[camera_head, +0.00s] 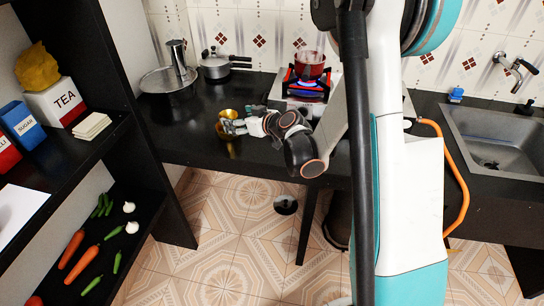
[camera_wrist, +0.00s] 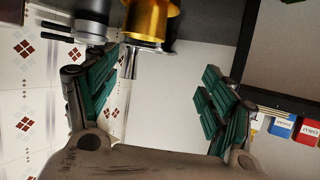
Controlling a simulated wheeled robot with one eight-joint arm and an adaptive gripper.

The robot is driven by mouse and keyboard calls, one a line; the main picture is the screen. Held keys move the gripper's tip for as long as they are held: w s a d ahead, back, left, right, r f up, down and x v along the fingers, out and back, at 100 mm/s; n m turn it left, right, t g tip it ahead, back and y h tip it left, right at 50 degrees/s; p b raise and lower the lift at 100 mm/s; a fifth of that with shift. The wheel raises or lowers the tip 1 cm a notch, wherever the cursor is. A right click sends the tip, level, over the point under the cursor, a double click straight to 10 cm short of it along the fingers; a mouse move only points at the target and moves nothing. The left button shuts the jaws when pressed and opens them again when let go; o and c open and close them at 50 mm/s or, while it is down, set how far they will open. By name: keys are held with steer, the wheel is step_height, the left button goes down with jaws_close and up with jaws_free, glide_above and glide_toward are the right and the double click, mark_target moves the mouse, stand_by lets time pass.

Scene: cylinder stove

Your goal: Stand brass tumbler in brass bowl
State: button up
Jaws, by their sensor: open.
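Brass ware stands on the black counter, left of the stove, in the head view. A brass rim (camera_head: 228,113), which looks like the tumbler, shows just behind my gripper (camera_head: 235,126). A brass edge at the left and below, which looks like the bowl (camera_head: 221,131), is partly covered by my fingers. I cannot tell whether the tumbler is inside or beside the bowl. In the wrist view, a shiny brass cylinder with a flared rim, likely the tumbler (camera_wrist: 147,18), is cut off at the top edge. My gripper (camera_wrist: 165,95) is open, its fingers wide apart with nothing between them.
A steel pan (camera_head: 170,83) holding a tall steel cylinder and a lidded pot (camera_head: 215,65) stand at the back left. A red pot (camera_head: 309,64) sits on the lit stove (camera_head: 305,86). A shelf (camera_head: 85,152) borders the counter at left. The counter's front middle is clear.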

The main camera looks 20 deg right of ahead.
steer(key=s+a+r+g, duration=0.2)
steer(key=s+a+r, duration=0.1)
steer(key=s+r, duration=0.4)
steer(key=s+r+m+g+h, duration=0.1)
steer(key=s+r+m+h, duration=0.1)
steer(key=s, duration=1.2)
steer(key=s+r+m+g+h, duration=0.1)
steer(key=s+g+h, duration=0.1)
steer(key=s, duration=1.1)
steer(key=shift+s+d+r+m+g+h, duration=0.3)
steer(key=shift+s+d+r+m+h, duration=0.05)
steer(key=shift+d+r+m+h, duration=0.1)
